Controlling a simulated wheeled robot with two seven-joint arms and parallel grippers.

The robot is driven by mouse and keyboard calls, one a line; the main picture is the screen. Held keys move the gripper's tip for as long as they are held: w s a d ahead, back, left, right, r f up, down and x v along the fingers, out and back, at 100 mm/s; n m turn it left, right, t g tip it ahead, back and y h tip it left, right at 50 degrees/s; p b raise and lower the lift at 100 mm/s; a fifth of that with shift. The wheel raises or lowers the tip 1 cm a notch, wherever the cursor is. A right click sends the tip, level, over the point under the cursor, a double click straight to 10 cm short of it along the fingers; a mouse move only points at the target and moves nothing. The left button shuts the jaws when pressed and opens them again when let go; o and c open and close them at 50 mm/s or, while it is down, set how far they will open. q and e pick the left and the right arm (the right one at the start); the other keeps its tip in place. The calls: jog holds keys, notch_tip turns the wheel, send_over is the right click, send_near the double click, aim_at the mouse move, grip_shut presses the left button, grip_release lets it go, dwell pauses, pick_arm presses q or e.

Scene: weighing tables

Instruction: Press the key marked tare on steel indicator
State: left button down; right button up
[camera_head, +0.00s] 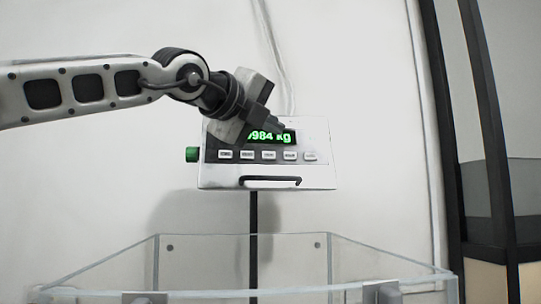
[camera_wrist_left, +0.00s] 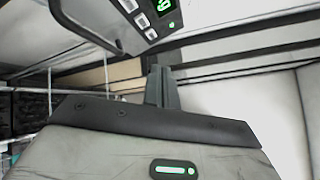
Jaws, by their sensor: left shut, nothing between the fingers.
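The steel indicator (camera_head: 320,175) is a pale box on the wall in the head view, with a green lit display (camera_head: 270,137) ending in "984 kg". A row of several small keys (camera_head: 269,155) runs below the display; their labels are too small to read. My left gripper (camera_head: 281,128) is shut and empty, its tips in front of the display's right part, above the key row. In the left wrist view the gripper tips (camera_wrist_left: 162,88) point up the picture, and the indicator's keys (camera_wrist_left: 142,20) show at the top, tilted.
A green knob (camera_head: 192,154) sits on the indicator's left side and a black handle (camera_head: 270,180) below its keys. A clear-walled bin (camera_head: 205,262) stands below. A dark frame (camera_head: 485,120) is at the right. The wall right of the indicator is clear.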

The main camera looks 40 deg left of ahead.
aim_at(269, 156)
pick_arm(q)
jog(key=w+a+p, duration=0.1)
jog(key=a, duration=0.1)
jog(key=w+a+f, duration=0.1)
jog(key=w+a, duration=0.1)
jog(key=w+a+f+p, duration=0.1)
jog(key=w+a, duration=0.1)
jog(key=shift+a+f+p, duration=0.1)
jog(key=shift+f+p, duration=0.05)
jog(key=shift+p, duration=0.2)
jog(key=shift+w+a, duration=0.1)
pick_arm(e)
jog(key=shift+w+d+r, duration=0.2)
jog(key=shift+w+r, duration=0.05)
jog(key=shift+r, duration=0.45)
jog(key=shift+s+f, duration=0.1)
jog(key=shift+s, duration=0.1)
jog(key=shift+w, duration=0.25)
dwell(0.5)
pick_arm(q)
jog(key=shift+w+a, duration=0.1)
jog(key=shift+w+a+f, duration=0.15)
jog(key=shift+a, duration=0.05)
